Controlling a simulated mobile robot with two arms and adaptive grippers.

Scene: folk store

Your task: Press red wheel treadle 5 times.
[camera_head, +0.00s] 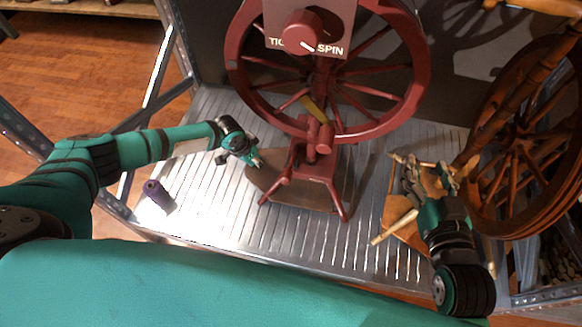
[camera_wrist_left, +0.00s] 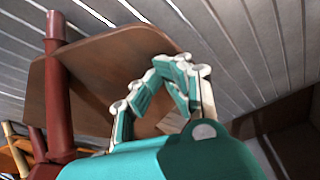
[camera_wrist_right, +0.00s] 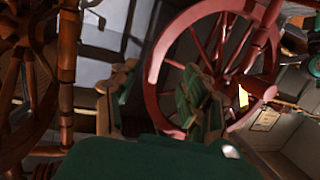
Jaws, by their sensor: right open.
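The red spinning wheel (camera_head: 322,160) stands on the slatted metal platform in the head view. Its treadle, a flat brown board (camera_head: 311,195), lies low between its legs. The treadle also shows in the left wrist view (camera_wrist_left: 105,70), beside a red leg (camera_wrist_left: 55,85). My left gripper (camera_head: 258,164) is over the treadle's left end. Its fingers look shut, with tips close together and nothing between them (camera_wrist_left: 190,72); whether they touch the board I cannot tell. My right gripper (camera_head: 425,172) is open and empty, right of the red wheel. The wheel's rim shows in the right wrist view (camera_wrist_right: 157,65).
A brown wooden spinning wheel (camera_head: 530,140) stands at the right, close to my right gripper. A purple spool (camera_head: 157,194) is on the platform at the left. The slatted metal platform (camera_head: 215,225) has bare room in front of the red wheel. Metal posts stand at its sides.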

